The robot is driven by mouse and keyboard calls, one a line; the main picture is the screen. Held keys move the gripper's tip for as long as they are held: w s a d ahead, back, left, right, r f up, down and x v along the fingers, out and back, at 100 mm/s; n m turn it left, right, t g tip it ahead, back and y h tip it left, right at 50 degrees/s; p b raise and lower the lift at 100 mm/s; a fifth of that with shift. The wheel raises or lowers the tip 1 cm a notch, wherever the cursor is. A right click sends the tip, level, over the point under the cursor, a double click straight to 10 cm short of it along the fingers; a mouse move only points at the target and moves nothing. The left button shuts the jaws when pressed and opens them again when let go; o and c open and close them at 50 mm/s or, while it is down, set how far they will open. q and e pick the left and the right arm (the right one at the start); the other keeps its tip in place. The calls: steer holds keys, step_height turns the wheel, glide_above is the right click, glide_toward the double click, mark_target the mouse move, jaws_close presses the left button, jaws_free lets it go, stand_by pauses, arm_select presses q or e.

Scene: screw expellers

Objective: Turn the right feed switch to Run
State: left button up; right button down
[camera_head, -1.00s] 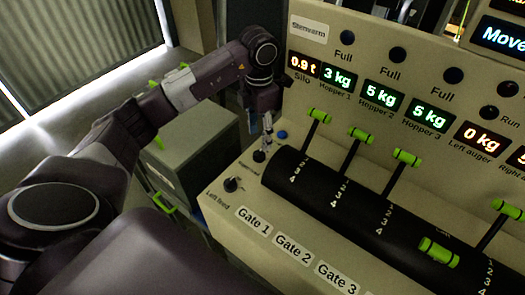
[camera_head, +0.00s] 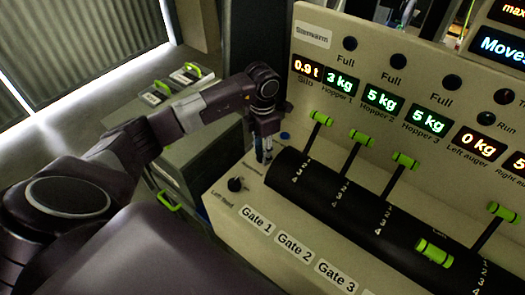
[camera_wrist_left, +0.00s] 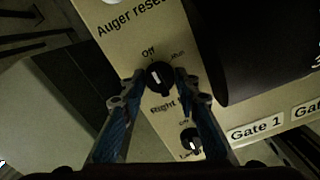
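The right feed switch (camera_wrist_left: 159,76) is a round black knob with a white mark, seen in the left wrist view. Its mark points up toward the Off label, with the Run label to the right. My left gripper (camera_wrist_left: 161,78) points down with its two fingers spread, one on each side of this knob. I cannot tell whether the fingers touch it. In the head view my left gripper (camera_head: 263,157) reaches down to the panel and covers the knob. My right gripper is out of view.
The left feed knob (camera_head: 235,184) sits close by on the same panel (camera_head: 222,200) and also shows in the wrist view (camera_wrist_left: 191,143). A black cylinder (camera_head: 335,195) with green-handled gate levers (camera_head: 320,118) stands to the right. Grey boxes (camera_head: 190,125) lie behind my arm.

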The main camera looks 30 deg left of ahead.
arm_select(q)
steer(key=c, duration=0.6)
steer(key=shift+o, duration=0.2)
steer(key=shift+w+f+m+b, duration=0.1)
steer(key=shift+f+m+b, duration=0.05)
steer(key=shift+m+b, duration=0.7)
steer(key=m+b, duration=0.3)
steer(key=shift+a+b, duration=0.1)
steer(key=shift+b, duration=0.25)
steer(key=m+b, duration=0.3)
steer(key=shift+m, duration=0.25)
steer(key=shift+r+m+b, duration=0.2)
steer(key=shift+m+b, duration=0.95)
steer(key=shift+m, duration=0.65)
